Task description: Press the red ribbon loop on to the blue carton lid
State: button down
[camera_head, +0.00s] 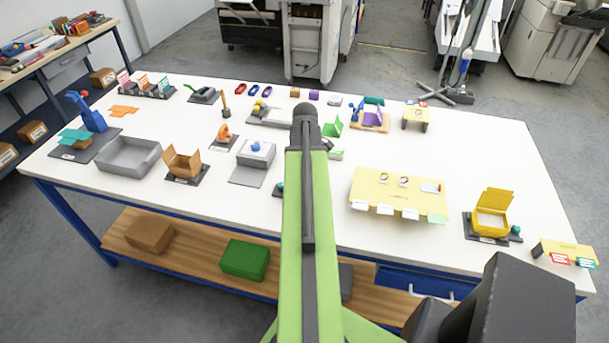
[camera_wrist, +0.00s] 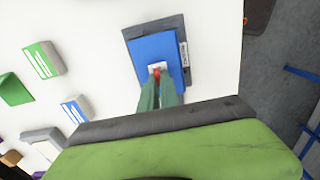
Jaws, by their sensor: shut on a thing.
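In the wrist view, the blue carton lid (camera_wrist: 151,50) lies on a dark grey mat with a white label along its right side. A small white patch (camera_wrist: 154,67) is near the middle of the lid. My gripper (camera_wrist: 158,82) is shut on the red ribbon loop (camera_wrist: 157,72), only a little of which shows between the green fingertips. The loop is over the white patch; I cannot tell whether it touches. In the head view my arm hides the gripper, and I cannot make out the lid or the loop.
Green (camera_wrist: 43,60) and blue (camera_wrist: 76,109) cards lie left of the mat in the wrist view, and the table edge is close on its right. In the head view, a grey tray (camera_head: 128,155) and a yellow stand (camera_head: 398,193) are on the white table (camera_head: 480,150).

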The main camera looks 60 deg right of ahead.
jog(key=shift+f+b, duration=0.5)
jog(key=shift+b, duration=0.05)
dwell(0.9)
jog(key=c, duration=1.2)
grip_release()
jog(key=shift+r, duration=0.15)
jog(key=shift+r+p, duration=3.95)
jog(key=shift+p, duration=0.2)
